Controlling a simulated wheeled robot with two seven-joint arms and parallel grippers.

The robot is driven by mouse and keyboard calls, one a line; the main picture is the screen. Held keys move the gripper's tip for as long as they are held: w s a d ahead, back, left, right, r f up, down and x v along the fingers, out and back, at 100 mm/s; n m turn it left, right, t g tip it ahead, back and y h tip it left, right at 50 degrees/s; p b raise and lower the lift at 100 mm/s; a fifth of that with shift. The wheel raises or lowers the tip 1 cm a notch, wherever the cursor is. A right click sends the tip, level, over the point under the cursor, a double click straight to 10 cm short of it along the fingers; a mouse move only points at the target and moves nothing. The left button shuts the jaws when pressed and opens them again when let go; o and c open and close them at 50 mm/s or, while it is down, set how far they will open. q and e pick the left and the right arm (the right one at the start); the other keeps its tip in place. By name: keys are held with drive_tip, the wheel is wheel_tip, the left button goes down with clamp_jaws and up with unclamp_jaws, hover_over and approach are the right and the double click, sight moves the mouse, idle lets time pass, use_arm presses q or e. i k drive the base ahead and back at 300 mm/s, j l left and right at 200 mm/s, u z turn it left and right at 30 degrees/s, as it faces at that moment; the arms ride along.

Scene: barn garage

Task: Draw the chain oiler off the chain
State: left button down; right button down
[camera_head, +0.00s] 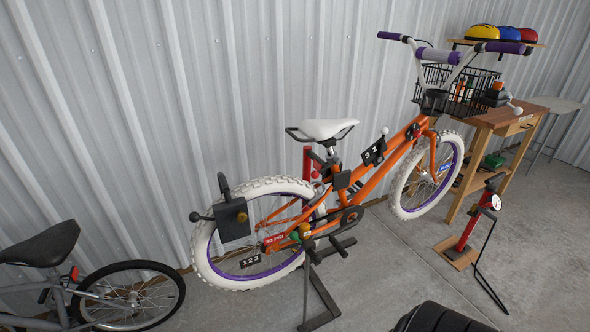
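An orange bike (395,150) with white tyres is held up on a black stand (318,300) against the wall. Its chain area (325,222) runs low between the crank and the rear wheel (205,245). A small green and yellow thing (300,232) sits at the rear hub by the chain. It may be the chain oiler, but it is too small to tell. Neither of my grippers shows in the head view.
A wooden workbench (530,112) stands at the right, with a red floor pump (466,235) in front of it. A grey bike (60,265) is at the lower left. A black rounded thing (440,318) shows at the bottom edge. Concrete floor is clear around the pump.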

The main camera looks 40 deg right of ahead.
sight(309, 245)
drive_tip(key=z, duration=1.5)
